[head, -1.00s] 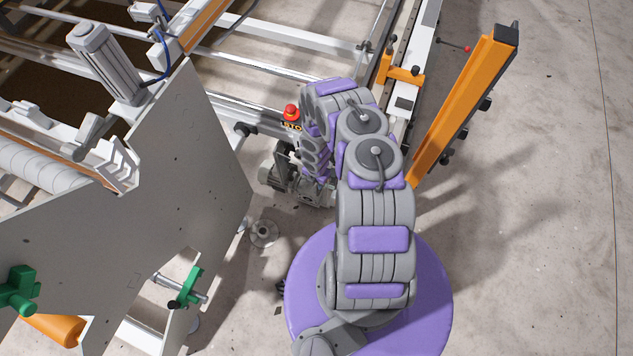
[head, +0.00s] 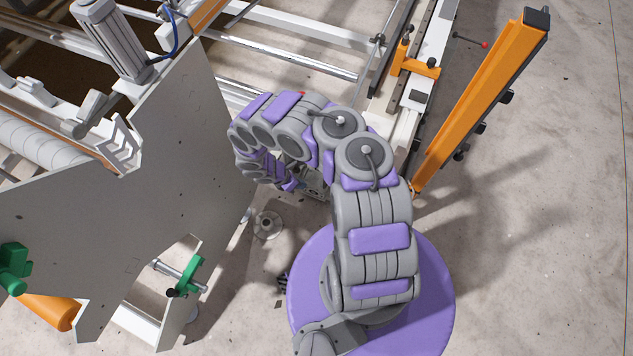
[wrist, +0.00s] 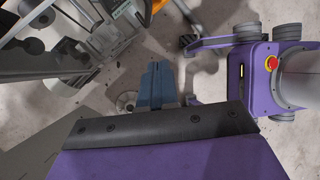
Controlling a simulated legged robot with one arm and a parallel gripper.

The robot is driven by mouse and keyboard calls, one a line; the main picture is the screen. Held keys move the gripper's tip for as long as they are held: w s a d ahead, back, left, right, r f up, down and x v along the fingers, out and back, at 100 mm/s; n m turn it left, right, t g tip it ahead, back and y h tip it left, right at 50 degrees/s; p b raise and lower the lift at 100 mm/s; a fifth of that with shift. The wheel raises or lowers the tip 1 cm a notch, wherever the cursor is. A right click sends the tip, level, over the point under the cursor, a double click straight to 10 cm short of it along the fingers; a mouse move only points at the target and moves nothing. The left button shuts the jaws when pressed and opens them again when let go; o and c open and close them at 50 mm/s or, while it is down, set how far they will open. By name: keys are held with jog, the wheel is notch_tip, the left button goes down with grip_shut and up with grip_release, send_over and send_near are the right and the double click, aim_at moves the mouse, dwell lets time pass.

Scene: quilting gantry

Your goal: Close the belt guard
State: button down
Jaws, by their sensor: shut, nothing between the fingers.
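The belt guard looks to be the long orange beam (head: 478,105) with a dark end cap and black knobs, standing open at the right of the head view, apart from the white rail with orange brackets. An orange piece at the top of the wrist view may be part of it; I cannot tell. My gripper (wrist: 157,68) shows in the wrist view as blue-grey fingers closed together, empty, above the concrete floor. In the head view my arm bends left, away from the guard, and its links hide the gripper.
A large grey side plate (head: 190,130) stands left of my arm. A green clamp handle (head: 187,277) sticks out low on it. White rails (head: 300,30) cross behind. The floor right of the orange beam is clear. A round foot (head: 267,225) stands near my base.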

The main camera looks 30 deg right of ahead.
jog(key=a+r+m+t+h+b, duration=0.1)
jog(key=a+r+m+h, duration=0.1)
jog(key=a+h, duration=0.15)
jog(key=d+r+b+x, duration=0.1)
jog(key=b+x, duration=0.4)
jog(key=x, duration=0.7)
jog(key=shift+w+d+r+y, duration=0.25)
jog(key=shift+w+r+y, duration=0.05)
jog(key=shift+w+y, duration=0.1)
jog(key=d, duration=0.2)
jog(key=shift+w+d, duration=0.25)
jog(key=shift+w, duration=0.15)
